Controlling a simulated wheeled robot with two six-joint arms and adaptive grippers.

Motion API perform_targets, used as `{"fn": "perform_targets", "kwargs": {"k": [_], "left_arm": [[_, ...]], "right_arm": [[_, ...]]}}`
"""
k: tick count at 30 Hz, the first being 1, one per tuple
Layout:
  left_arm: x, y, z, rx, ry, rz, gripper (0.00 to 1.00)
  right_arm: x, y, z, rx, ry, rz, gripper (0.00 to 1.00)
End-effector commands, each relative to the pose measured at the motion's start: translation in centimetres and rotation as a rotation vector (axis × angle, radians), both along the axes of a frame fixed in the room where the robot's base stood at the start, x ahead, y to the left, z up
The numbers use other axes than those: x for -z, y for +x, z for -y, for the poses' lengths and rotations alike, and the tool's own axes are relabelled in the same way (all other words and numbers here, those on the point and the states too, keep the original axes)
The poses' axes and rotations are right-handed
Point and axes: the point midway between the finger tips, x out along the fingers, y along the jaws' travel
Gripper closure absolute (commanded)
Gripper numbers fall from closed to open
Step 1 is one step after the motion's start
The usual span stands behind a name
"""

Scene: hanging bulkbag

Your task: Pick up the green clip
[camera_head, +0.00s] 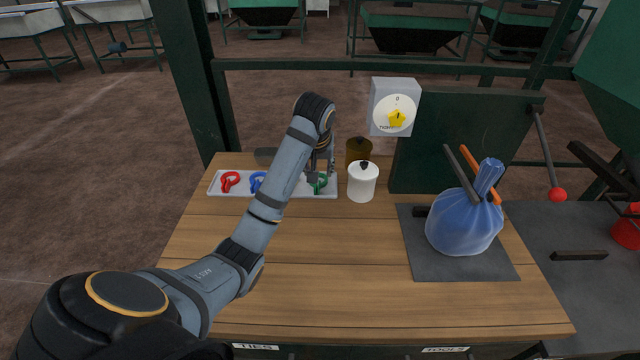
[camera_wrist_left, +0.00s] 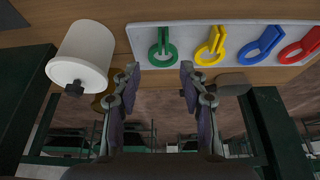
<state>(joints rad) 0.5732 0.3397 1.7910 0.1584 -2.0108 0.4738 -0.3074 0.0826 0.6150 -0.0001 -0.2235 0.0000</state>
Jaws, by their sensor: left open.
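The green clip (camera_head: 320,187) lies at the right end of a pale tray (camera_head: 331,194) on the wooden table, partly covered by my left gripper in the head view. My left gripper (camera_head: 321,172) is above that end of the tray, pointing down. In the left wrist view the green clip (camera_wrist_left: 162,50) shows whole, just beyond the fingertips. The left gripper (camera_wrist_left: 160,76) is open there, with nothing between its fingers, and the clip lines up with the gap. My right gripper is in neither view.
Yellow (camera_wrist_left: 210,47), blue (camera_wrist_left: 262,43) and red (camera_wrist_left: 300,46) clips share the tray. A white lidded jar (camera_head: 362,184) and a brown jar (camera_head: 358,150) stand right of the gripper. A tied blue bag (camera_head: 463,225) sits on a grey mat (camera_head: 470,268). The front table is clear.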

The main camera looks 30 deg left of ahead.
Motion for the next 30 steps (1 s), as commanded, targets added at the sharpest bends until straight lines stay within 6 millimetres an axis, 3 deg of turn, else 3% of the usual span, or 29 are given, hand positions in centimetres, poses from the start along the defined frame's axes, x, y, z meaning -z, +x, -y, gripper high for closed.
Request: {"fn": "perform_targets", "kwargs": {"k": [1,5,14,21,30], "left_arm": [[1.2,0.2,-0.1,0.000,0.000,0.000,0.57],[3.1,0.7,-0.5,0.000,0.001,0.000,0.57],[4.9,1.6,-1.1,-0.001,0.001,-0.003,0.57],[8.6,2.5,-2.1,-0.002,0.000,-0.003,0.57],[9.4,2.8,-2.3,-0.002,0.001,-0.001,0.57]], "right_arm": [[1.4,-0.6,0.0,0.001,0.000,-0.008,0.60],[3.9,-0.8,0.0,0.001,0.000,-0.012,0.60],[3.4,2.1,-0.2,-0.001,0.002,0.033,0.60],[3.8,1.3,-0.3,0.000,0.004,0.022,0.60],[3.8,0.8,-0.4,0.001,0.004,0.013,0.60]]}}
